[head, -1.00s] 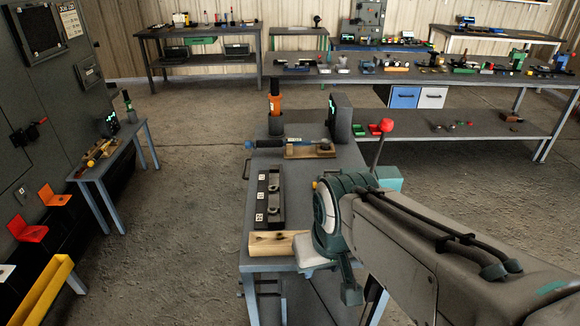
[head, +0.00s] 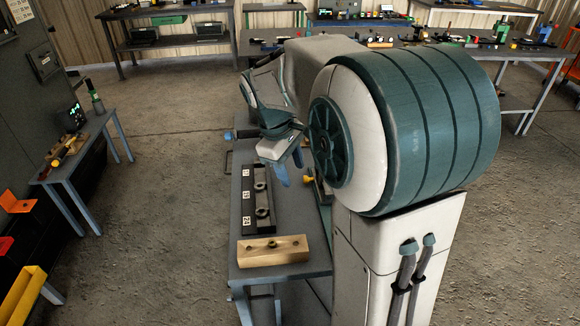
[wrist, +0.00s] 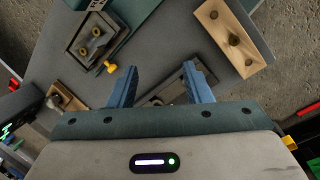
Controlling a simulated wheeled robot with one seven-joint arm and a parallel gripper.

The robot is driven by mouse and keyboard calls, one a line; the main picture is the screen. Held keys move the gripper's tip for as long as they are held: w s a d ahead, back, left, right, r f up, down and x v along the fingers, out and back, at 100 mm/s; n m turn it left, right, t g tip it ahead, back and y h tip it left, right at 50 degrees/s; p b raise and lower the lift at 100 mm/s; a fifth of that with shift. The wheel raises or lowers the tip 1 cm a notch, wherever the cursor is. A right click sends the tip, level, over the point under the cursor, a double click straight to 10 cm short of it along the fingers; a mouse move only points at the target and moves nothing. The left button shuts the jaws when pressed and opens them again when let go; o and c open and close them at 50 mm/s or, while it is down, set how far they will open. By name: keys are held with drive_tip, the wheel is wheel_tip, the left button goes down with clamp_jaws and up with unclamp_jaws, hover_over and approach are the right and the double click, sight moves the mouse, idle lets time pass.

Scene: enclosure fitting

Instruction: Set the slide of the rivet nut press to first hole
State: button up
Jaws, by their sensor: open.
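My gripper (head: 289,168) points down above the bench, open and empty; in the wrist view its two blue fingers (wrist: 160,80) stand apart. A dark device with a yellow knob (wrist: 111,68) and two brass-coloured posts (wrist: 97,32) lies up and left of the fingers, probably the rivet nut press with its slide. In the head view only its yellow knob (head: 308,179) shows clearly, just right of my fingertips; my arm hides most of the rest. I cannot tell which hole the slide is at. Neither finger visibly touches the knob.
A black numbered rail (head: 259,200) with round fittings lies on the bench left of the knob; part of it shows between the fingers in the wrist view. A wooden block (head: 272,250) with holes sits at the bench's near end. A side table (head: 88,147) stands left across open floor.

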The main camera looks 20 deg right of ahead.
sight(300, 185)
drive_tip(key=w+a+f+n+g+h+b, duration=0.1)
drive_tip(key=w+f+n+h, duration=0.25)
drive_tip(key=w, duration=0.45)
drive_tip(key=w+a+f+n+g+h+b, duration=0.1)
drive_tip(key=w+f+n+h, duration=0.25)
drive_tip(key=w, duration=0.45)
drive_tip(key=shift+n+y, duration=0.4)
drive_tip(key=shift+y, duration=0.1)
drive_tip(key=x, duration=1.4)
drive_tip(key=shift+w+d, duration=0.15)
drive_tip(key=shift+w, duration=0.15)
